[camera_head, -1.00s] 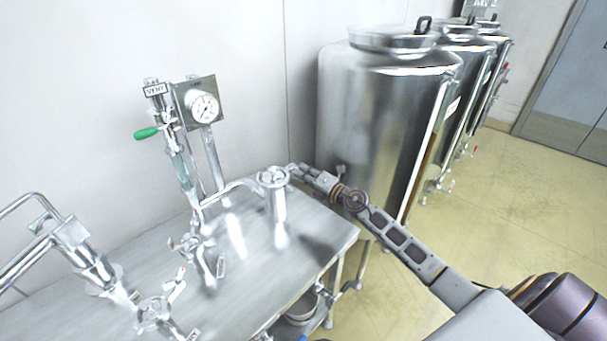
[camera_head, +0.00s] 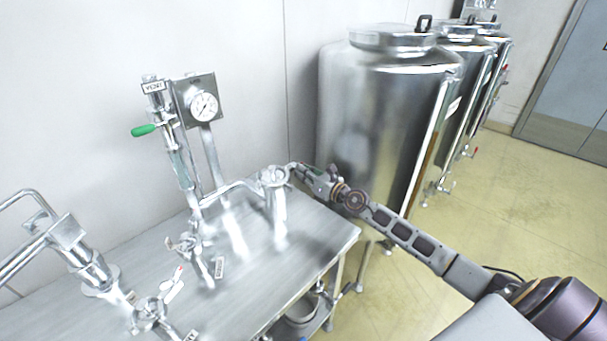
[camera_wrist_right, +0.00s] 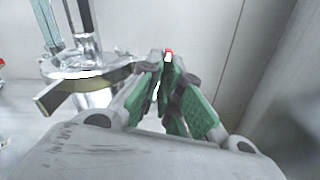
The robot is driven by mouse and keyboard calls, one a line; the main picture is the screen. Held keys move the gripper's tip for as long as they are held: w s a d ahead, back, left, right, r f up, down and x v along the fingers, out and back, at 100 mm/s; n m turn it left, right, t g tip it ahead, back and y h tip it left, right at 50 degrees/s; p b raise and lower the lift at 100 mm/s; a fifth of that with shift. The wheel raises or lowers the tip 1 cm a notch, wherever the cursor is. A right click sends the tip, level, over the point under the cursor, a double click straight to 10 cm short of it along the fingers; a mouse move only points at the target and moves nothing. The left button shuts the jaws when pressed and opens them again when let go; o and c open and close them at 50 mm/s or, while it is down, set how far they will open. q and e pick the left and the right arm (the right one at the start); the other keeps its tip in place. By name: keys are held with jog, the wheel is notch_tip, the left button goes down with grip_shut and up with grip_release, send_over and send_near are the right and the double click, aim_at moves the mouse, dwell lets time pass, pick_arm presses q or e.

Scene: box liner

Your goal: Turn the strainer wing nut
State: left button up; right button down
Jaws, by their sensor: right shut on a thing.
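The strainer (camera_head: 278,210) is an upright steel cylinder with a clamped top, near the right end of the steel bench. In the right wrist view its round steel top and clamp band (camera_wrist_right: 90,92) are at the left. My right gripper (camera_head: 296,170) reaches in from the right to the clamp side of the strainer top. In the right wrist view its green-padded fingers (camera_wrist_right: 166,68) are close together, shut on the wing nut, which they mostly hide. A small red spot shows at the fingertips. My left gripper is not in view.
Steel pipework with a pressure gauge (camera_head: 204,107) and a green-handled valve (camera_head: 143,130) stands behind and left of the strainer. More valves and pipes (camera_head: 85,262) fill the bench's left. A large steel tank (camera_head: 375,130) stands close behind my right arm. The bench (camera_head: 320,236) front right is clear.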

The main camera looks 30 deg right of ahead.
jog(key=n, duration=0.4)
jog(key=shift+f, duration=0.1)
dwell(0.3)
jog(key=c, duration=1.6)
grip_release()
jog(key=shift+s, duration=0.2)
jog(key=shift+v, duration=5.85)
jog(key=shift+d, duration=0.1)
